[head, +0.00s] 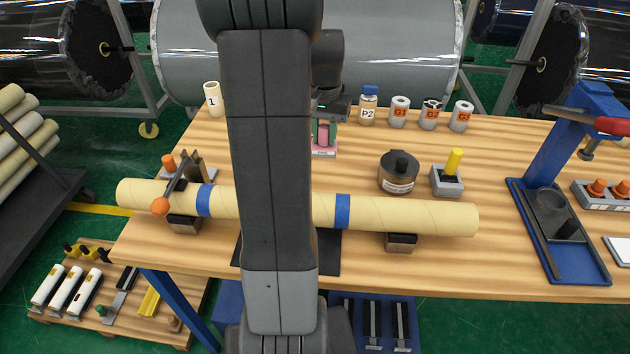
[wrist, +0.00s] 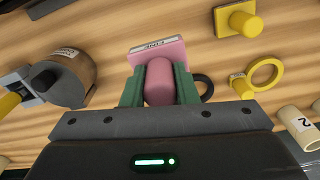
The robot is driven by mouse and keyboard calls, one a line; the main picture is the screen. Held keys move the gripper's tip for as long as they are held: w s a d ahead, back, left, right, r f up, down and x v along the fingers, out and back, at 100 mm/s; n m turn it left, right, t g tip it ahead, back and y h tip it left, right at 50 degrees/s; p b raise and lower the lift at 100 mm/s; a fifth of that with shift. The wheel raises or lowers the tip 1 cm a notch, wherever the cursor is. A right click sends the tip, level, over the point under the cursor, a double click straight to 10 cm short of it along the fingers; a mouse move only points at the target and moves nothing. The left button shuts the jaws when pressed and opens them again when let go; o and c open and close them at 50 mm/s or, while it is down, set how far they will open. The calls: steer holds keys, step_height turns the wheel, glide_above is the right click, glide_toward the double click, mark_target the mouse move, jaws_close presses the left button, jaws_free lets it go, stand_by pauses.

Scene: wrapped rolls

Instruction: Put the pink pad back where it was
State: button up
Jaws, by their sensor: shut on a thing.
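The pink pad (head: 323,152) is a small block with a rounded pink grip and a white label on its side. It is partly hidden behind my arm in the head view, toward the back of the wooden table. In the wrist view the pink pad (wrist: 160,52) sits between the green fingers of my gripper (wrist: 160,85). My gripper (head: 325,130) is shut on its rounded grip. I cannot tell whether the pad touches the table or hangs just above it.
A long cream roll (head: 420,214) with blue bands lies across the front on supports. A brown jar (head: 398,172) and a yellow-handled block (head: 448,180) stand right of the pad. Several small containers (head: 399,112) line the back. A yellow ring (wrist: 265,73) lies near the gripper.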

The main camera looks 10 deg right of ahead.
step_height(320, 180, down, 10)
steer(key=shift+a+r+p, duration=0.1)
steer(key=shift+p, duration=0.2)
steer(key=shift+f, duration=0.25)
steer(key=o, duration=0.9)
steer(key=shift+r, duration=0.1)
step_height(320, 180, up, 12)
steer(key=shift+r, duration=0.15)
